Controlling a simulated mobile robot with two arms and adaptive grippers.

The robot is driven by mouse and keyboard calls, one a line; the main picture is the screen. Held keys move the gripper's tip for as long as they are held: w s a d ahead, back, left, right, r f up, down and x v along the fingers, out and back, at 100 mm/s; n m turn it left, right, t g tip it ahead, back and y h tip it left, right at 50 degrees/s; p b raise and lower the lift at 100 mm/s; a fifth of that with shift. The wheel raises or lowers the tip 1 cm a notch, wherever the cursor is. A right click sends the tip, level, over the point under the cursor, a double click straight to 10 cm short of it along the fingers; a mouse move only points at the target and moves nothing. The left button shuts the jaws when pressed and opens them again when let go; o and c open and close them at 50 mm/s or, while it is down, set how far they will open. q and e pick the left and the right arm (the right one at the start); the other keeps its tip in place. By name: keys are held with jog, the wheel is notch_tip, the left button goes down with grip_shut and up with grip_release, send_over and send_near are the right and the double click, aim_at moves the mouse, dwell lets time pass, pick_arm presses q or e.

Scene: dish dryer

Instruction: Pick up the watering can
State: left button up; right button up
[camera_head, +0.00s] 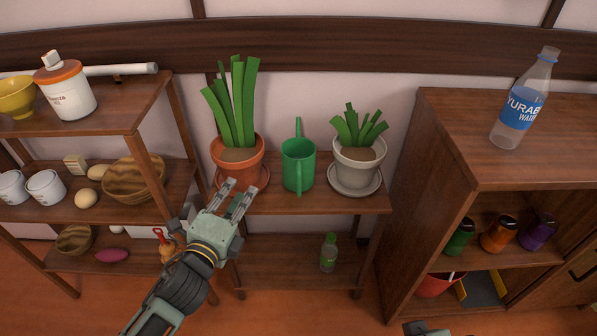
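The green watering can (299,172) stands upright on the top board of the low wooden stand (270,200), between two potted plants. One thin green part rises at its back and another shows on its front side. My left gripper (237,188) is in front of the terracotta pot, to the left of the can and apart from it. Its two fingers are spread with nothing between them. My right gripper (428,328) shows only as a small piece at the bottom edge, so its fingers are hidden.
A terracotta pot (241,166) with a tall plant is close on the can's left. A white pot (358,168) with a smaller plant is on its right. A shelf of dishes (130,110) stands left, a cabinet (440,150) right. A green bottle (328,256) stands on the lower board.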

aim_at(299, 193)
pick_arm(q)
jog(key=w+d+m+g+h, duration=0.1)
jog(key=d+m+g+h, duration=0.1)
jog(key=m, duration=0.5)
jog(key=w+d+m+g+h, duration=0.2)
jog(key=d+m+h, duration=0.3)
jog(key=d+m, duration=0.2)
jog(key=w+d+r+m+g+h, duration=0.1)
jog(key=d+m+g+h, duration=0.1)
jog(key=d+m, duration=0.3)
jog(key=shift+w+m+h, duration=0.2)
jog(key=shift+m+h, duration=0.5)
jog(key=shift+m, duration=1.4)
grip_shut()
